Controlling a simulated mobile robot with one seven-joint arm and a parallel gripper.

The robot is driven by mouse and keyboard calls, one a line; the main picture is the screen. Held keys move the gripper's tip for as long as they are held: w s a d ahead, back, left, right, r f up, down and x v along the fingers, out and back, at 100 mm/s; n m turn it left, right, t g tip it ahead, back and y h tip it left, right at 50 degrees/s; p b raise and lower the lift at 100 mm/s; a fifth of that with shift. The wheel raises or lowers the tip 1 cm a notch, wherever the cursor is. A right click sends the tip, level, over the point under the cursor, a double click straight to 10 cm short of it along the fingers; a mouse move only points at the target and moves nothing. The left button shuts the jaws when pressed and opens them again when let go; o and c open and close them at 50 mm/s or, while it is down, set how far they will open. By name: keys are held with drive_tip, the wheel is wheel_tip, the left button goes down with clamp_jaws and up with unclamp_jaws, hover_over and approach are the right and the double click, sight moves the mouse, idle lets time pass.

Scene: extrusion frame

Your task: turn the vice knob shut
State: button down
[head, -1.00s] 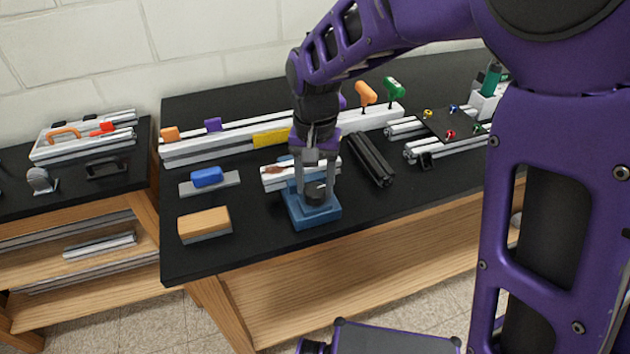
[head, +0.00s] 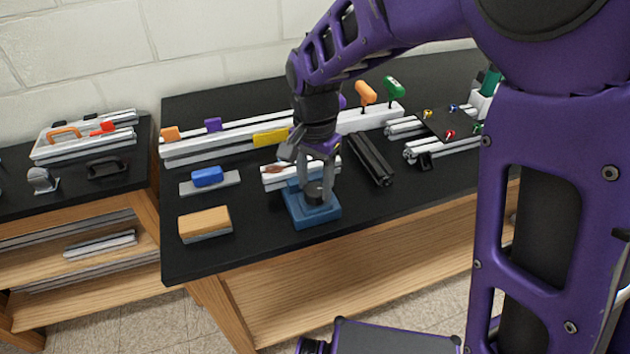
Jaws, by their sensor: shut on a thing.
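The blue vice (head: 312,216) sits on the black bench top near its front edge. Its round dark knob (head: 315,196) faces up on top of the vice. My gripper (head: 317,186) points down from above, with one finger on each side of the knob, and is shut on it. A light extrusion piece (head: 272,184) lies at the vice's back side, with a reddish-brown mark or part on it. My gripper hides part of this piece and the back of the vice, so I cannot see the jaw gap.
A wood-topped block (head: 205,223) and a blue block on a grey plate (head: 207,177) lie to the left. A black extrusion (head: 370,158) lies close on the right. A long white rail (head: 222,146) runs behind. The bench front beside the vice is clear.

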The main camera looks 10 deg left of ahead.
sight(315, 189)
drive_tip(key=shift+c, duration=1.3)
unclamp_jaws()
wheel_tip(315, 189, up, 18)
drive_tip(key=p, duration=0.2)
drive_tip(key=shift+f, duration=0.25)
